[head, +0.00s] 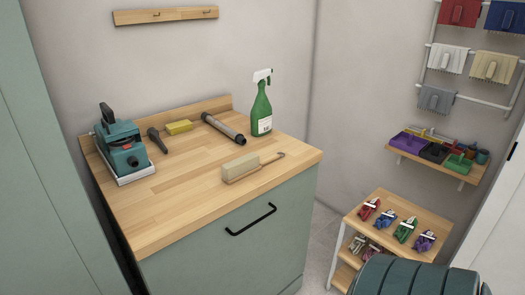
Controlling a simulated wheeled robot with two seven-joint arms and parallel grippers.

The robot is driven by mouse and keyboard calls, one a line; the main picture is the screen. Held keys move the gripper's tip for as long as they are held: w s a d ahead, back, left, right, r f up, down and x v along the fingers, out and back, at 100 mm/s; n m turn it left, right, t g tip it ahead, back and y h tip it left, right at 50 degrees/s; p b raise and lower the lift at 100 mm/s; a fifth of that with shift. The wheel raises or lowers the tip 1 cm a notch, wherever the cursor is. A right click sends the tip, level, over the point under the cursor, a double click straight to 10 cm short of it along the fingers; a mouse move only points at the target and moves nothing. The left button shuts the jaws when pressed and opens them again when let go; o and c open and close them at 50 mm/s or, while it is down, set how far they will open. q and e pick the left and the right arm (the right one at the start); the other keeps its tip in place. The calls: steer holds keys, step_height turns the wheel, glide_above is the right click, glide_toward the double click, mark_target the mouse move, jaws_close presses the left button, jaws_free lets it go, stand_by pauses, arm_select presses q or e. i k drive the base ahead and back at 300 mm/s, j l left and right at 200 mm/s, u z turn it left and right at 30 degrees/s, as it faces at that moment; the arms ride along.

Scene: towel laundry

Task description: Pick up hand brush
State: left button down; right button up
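The hand brush (241,169) lies on the wooden top of the green cabinet (200,188), near its front right part. It has a block of pale cream bristles and a thin wooden handle that points right, with a small hook at its end. Nothing covers it and nothing touches it but the worktop. Neither of my grippers is in view.
A green spray bottle (261,105) stands behind the brush. A grey tube (223,128), yellow block (179,127), dark tool (157,140) and teal machine (122,148) sit further left. The front left worktop is clear. A low shelf (398,209) holds several colored clamps at right.

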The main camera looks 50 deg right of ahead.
mark_target(232, 172)
steer(key=k+l, duration=0.3)
steer(key=l, duration=0.15)
steer(key=k+l+u, duration=0.1)
steer(key=k+l, duration=0.15)
steer(key=l, duration=0.15)
steer(key=k+l, duration=0.3)
steer(key=l, duration=0.15)
